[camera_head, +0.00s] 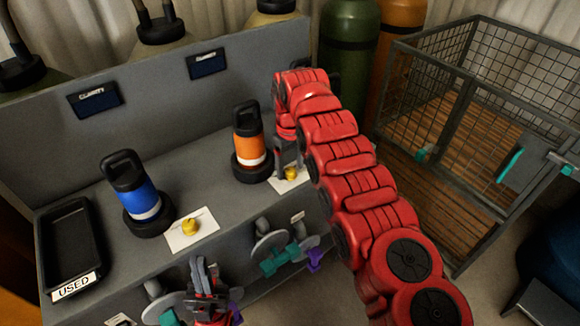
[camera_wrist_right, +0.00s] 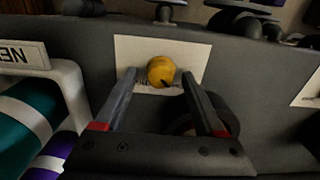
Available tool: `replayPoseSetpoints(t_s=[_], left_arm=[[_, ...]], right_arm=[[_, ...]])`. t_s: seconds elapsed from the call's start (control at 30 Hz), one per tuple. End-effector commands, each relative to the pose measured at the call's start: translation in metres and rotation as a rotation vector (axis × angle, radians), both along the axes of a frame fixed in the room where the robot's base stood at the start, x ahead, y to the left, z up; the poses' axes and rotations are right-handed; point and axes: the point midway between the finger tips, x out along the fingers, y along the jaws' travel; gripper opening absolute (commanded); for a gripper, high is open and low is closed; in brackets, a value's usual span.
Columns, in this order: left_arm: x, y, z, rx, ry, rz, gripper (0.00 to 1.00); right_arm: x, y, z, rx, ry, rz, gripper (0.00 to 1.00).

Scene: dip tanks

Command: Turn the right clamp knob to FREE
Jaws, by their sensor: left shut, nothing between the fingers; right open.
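The right clamp knob (camera_head: 290,173) is a small yellow knob on a white card, beside the orange canister (camera_head: 249,145). In the right wrist view the knob (camera_wrist_right: 161,71) sits between the fingertips of my right gripper (camera_wrist_right: 160,75), which is open. A dark mark shows on the knob's lower right side; the card's lettering is too small or hidden to read. In the head view my right gripper (camera_head: 286,158) is over this card, partly hidden by its red arm. The left yellow knob (camera_head: 190,227) is on another white card. My left gripper (camera_head: 202,268) is shut and empty near the bench's front.
A blue canister (camera_head: 140,190) and a black tray marked USED (camera_head: 71,293) stand on the grey bench's left. Grey wheels with teal handles (camera_head: 279,262) are on the bench front. A wire cage (camera_head: 470,130) is at right. Gas cylinders (camera_head: 349,50) stand behind.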

Motion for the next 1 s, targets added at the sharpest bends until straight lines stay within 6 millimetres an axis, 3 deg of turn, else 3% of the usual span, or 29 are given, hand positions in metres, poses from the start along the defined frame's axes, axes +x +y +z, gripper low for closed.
replayPoseSetpoints(t_s=[0.17, 0.3, 0.7, 0.83, 1.0], left_arm=[[0.0, 0.0, 0.002, 0.0, 0.0, 0.0, 0.0], [0.0, 0.0, 0.036, 0.0, 0.0, 0.0, 0.0], [0.0, 0.0, 0.119, 0.0, 0.0, 0.0, 0.0], [0.0, 0.0, 0.139, 0.0, 0.0, 0.0, 0.0], [0.0, 0.0, 0.147, 0.0, 0.0, 0.0, 0.0]], right_arm=[[-0.001, 0.001, 0.024, 0.0, 0.0, 0.002, 0.72], [-0.001, 0.0, 0.061, 0.0, 0.002, 0.001, 0.72], [0.0, 0.0, 0.143, 0.001, -0.002, 0.001, 0.72], [0.0, 0.0, 0.162, 0.001, -0.002, 0.001, 0.72], [0.0, 0.0, 0.17, 0.001, -0.001, 0.001, 0.72]])
